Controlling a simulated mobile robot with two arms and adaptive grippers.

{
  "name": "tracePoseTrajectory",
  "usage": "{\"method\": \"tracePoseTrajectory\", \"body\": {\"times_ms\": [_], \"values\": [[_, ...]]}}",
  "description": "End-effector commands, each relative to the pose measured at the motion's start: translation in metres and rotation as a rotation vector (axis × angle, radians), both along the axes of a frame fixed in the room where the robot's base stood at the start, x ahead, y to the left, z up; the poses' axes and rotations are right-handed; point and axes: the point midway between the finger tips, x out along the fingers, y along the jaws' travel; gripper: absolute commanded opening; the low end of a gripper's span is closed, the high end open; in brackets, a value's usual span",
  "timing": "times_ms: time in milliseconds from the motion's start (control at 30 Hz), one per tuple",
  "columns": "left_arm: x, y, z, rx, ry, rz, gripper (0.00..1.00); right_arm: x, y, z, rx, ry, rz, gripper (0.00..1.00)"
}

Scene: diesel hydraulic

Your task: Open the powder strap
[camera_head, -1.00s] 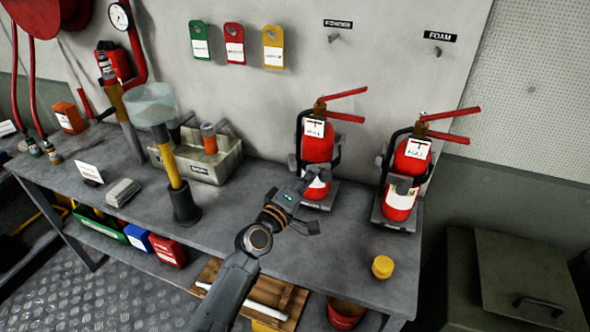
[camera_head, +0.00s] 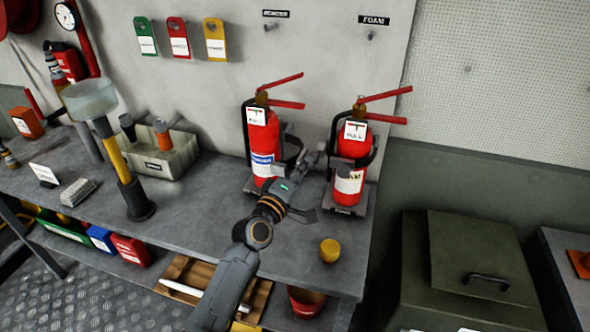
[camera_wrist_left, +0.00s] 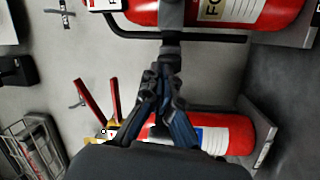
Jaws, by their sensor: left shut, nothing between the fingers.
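The powder extinguisher (camera_head: 262,150) is the left of two red extinguishers at the back of the bench, with a blue and white label. Its dark strap (camera_head: 293,150) stands out to the right, and the label shows uncovered; it looks swung open. My left gripper (camera_head: 316,158) is between the two extinguishers, shut and empty, its tips near the foam extinguisher (camera_head: 349,178). In the left wrist view the shut fingers (camera_wrist_left: 166,75) point up towards the foam extinguisher's dark strap; whether they touch it is unclear. The powder extinguisher (camera_wrist_left: 225,134) lies below them there. My right gripper is not seen.
A yellow-capped pot (camera_head: 330,250) stands at the bench's front right. A grey tray (camera_head: 165,160) and a funnel on a stand (camera_head: 108,140) are to the left. A green box (camera_head: 480,260) stands right of the bench (camera_head: 200,220).

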Motion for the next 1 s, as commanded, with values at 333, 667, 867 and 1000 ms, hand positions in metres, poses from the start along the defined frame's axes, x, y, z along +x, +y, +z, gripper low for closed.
{"method": "tracePoseTrajectory", "body": {"times_ms": [333,667,867,1000], "values": [[0.007,-0.015,0.000,0.000,0.000,-0.002,0.00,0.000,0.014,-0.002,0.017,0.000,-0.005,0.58],[0.008,-0.016,0.000,0.000,0.000,-0.001,0.00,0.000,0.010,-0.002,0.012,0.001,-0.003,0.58],[0.008,-0.016,0.000,0.000,0.000,-0.001,0.00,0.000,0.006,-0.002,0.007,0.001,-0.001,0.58],[0.008,-0.016,0.001,0.001,0.000,-0.001,0.00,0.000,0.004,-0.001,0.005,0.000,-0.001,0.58]]}}
